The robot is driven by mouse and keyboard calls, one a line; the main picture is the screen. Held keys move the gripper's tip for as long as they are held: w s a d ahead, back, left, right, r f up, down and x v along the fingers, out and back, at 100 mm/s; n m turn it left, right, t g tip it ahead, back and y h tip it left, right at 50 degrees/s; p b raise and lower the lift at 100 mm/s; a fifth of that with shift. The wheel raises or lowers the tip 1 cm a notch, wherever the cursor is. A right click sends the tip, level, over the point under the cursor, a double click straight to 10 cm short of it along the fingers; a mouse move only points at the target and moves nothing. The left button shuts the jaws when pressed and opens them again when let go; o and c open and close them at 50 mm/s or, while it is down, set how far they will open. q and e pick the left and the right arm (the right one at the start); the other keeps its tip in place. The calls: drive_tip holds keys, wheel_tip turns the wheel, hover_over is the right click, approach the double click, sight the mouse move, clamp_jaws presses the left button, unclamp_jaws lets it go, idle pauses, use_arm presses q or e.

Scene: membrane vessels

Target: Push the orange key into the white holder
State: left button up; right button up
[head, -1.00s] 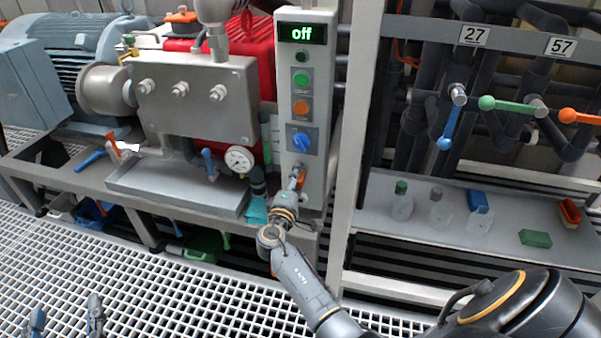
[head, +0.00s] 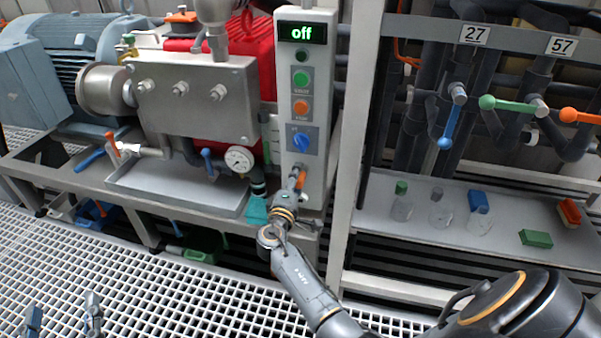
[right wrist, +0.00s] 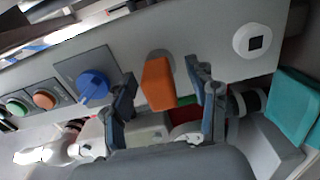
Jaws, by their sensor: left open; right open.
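The orange key (right wrist: 158,85) sticks out from a grey round mount on the panel in the right wrist view, below the blue knob in the head view (head: 301,177). The white holder (right wrist: 257,41), a white disc with a dark square hole, is on the same panel beyond the key; I cannot make it out in the head view. My right gripper (right wrist: 167,88) is open, with one finger on each side of the key and gaps visible. In the head view, the right gripper (head: 294,188) partly covers the key. My left gripper (head: 62,318) is open and empty above the grating.
The control panel (head: 318,85) shows "off" and carries green and orange buttons and a blue knob (head: 301,141). A teal block (right wrist: 295,105) lies close by the right gripper. A shelf (head: 380,215) with bottles and blocks is at the right.

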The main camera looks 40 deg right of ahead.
clamp_jaws()
drive_tip(key=shift+s+a, duration=0.3)
drive_tip(key=shift+a, duration=0.05)
use_arm(q)
drive_tip(key=shift+a+f+g+y+p, duration=0.1)
drive_tip(key=shift+f+g+y+p, duration=0.2)
drive_tip(key=shift+f, duration=0.35)
drive_tip(key=shift+a+f+g+y, duration=0.1)
drive_tip(key=shift+f+g, duration=0.3)
drive_tip(key=shift+f, duration=0.2)
use_arm(e)
drive_tip(key=shift+v, duration=2.5)
use_arm(q)
drive_tip(key=shift+f, duration=0.1)
